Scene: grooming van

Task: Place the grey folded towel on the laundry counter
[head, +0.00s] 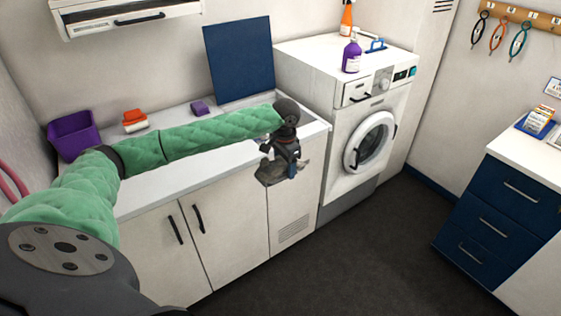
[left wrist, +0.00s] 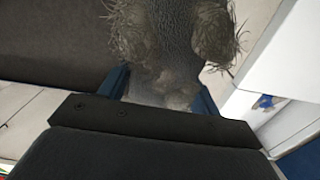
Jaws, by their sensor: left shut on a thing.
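My left gripper (head: 283,160) is shut on a dark grey, rough, bunched thing (head: 268,174), which I take to be the grey towel. In the left wrist view the towel (left wrist: 180,42) shows shaggy, frayed clumps on both sides, between the blue finger edges. Its folds cannot be made out. The laundry counter (head: 145,188) is the long white top over white cupboards on the left. In the head view the gripper and towel appear at the front of its right end; I cannot tell their exact height or distance. My right gripper is not in view.
A purple bin (head: 74,136), an orange-and-white item (head: 135,121) and a small purple block (head: 200,108) sit along the counter's back. A blue panel (head: 239,60) leans behind. The washing machine (head: 345,110) stands right of the counter. Blue drawers (head: 497,205) stand at far right. The dark floor between is clear.

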